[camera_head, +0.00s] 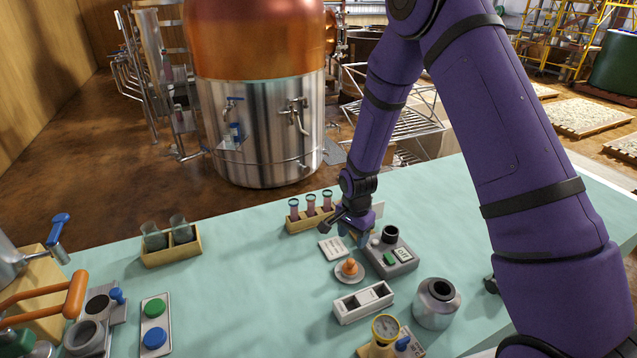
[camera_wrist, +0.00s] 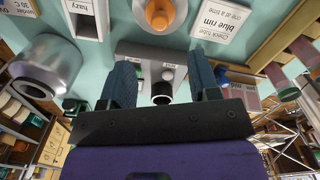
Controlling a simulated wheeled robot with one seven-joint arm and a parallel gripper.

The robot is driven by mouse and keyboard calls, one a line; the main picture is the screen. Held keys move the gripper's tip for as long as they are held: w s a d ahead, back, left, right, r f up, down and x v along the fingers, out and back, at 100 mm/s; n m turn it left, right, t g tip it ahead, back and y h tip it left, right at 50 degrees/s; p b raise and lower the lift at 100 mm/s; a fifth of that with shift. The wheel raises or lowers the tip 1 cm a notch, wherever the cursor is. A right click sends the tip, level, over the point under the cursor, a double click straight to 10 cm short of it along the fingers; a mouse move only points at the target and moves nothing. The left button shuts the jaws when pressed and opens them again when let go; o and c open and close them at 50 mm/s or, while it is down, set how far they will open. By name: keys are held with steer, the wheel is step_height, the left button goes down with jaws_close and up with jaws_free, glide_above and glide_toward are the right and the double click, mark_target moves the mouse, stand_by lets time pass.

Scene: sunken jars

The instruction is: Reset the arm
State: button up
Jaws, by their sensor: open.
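My purple arm reaches down from the upper right in the head view. My gripper (camera_head: 352,228) hangs above the table, just left of a grey device (camera_head: 402,262) with a black round socket and a green button. In the wrist view my gripper (camera_wrist: 161,82) shows two blue-grey fingers spread apart with nothing held between them. The grey device (camera_wrist: 135,50) and its black socket (camera_wrist: 162,90) lie beyond the fingers in that view. Whether the fingers touch anything is not clear, but they look clear of the device.
A wooden rack (camera_head: 171,250) holds two dark glasses.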

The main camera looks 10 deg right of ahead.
steer(key=s+d+r+n+t, duration=0.1)
steer(key=s+r+n, duration=0.1)
steer(key=r, duration=0.7)
steer(key=s+d+r+n+t, duration=0.1)
steer(key=s+d+r, duration=0.15)
steer(key=r, duration=0.65)
steer(key=s+r+n, duration=0.2)
steer(key=r, duration=0.7)
steer(key=s+d+r+n+t, duration=0.1)
steer(key=s+r+n, duration=0.2)
steer(key=s+r, duration=0.4)
steer(key=s+d+r+n+t, duration=0.2)
steer(key=s+r, duration=0.5)
steer(key=s, duration=0.8)
steer(key=shift+s+d+n, duration=0.2)
steer(key=shift+s+n, duration=0.05)
steer(key=shift+n, duration=0.35)
steer(key=shift+o, duration=0.2)
